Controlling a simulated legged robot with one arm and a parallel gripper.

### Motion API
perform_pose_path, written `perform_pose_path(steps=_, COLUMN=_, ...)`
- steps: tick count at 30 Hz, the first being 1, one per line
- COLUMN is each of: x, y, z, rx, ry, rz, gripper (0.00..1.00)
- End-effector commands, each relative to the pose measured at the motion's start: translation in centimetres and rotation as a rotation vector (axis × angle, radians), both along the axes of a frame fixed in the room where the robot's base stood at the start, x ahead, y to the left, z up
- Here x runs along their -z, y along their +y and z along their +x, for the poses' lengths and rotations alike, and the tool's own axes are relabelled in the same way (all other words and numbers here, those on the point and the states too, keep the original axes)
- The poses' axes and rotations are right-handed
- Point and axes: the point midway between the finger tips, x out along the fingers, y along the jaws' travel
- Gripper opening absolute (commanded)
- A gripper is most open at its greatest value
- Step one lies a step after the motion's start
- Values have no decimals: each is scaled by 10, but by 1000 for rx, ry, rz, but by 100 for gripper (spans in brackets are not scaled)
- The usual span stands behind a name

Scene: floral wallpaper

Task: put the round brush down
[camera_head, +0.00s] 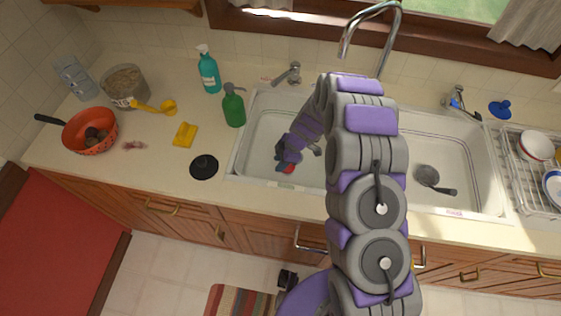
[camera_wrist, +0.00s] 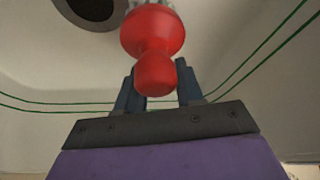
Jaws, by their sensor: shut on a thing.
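The round brush (camera_wrist: 153,40) fills the upper middle of the wrist view, with a red knob handle and whitish bristles at its far end. My gripper (camera_wrist: 158,85) is shut on the red handle, one dark finger on each side. In the head view my gripper (camera_head: 288,160) is low inside the left basin of the sink (camera_head: 257,140), and a small red bit of the brush shows just below it. The bristle end is mostly hidden, and I cannot tell whether it touches the basin floor.
A black round lid (camera_head: 204,167) and a green soap bottle (camera_head: 233,106) stand left of the sink. A red colander (camera_head: 82,139) is farther left. A dark strainer (camera_head: 428,176) lies in the right basin. A dish rack (camera_head: 515,165) is at the right. My arm covers the sink's middle.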

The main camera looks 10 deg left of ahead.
Motion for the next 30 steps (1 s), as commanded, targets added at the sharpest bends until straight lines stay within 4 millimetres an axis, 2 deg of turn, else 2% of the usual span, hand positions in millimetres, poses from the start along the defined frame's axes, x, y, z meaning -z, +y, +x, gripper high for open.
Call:
perform_pose_path(steps=12, x=5, y=-2, z=0, rx=0, ry=0, rz=2, gripper=4)
perform_pose_path(steps=13, x=5, y=-2, z=0, rx=0, ry=0, rz=2, gripper=39)
perform_pose_path(steps=15, x=4, y=-1, z=0, rx=0, ry=-1, rz=1, gripper=45)
perform_pose_path(steps=21, x=4, y=0, z=0, rx=0, ry=0, rz=0, gripper=62)
perform_pose_path(steps=30, x=2, y=-1, z=0, rx=1, ry=1, rz=1, gripper=62)
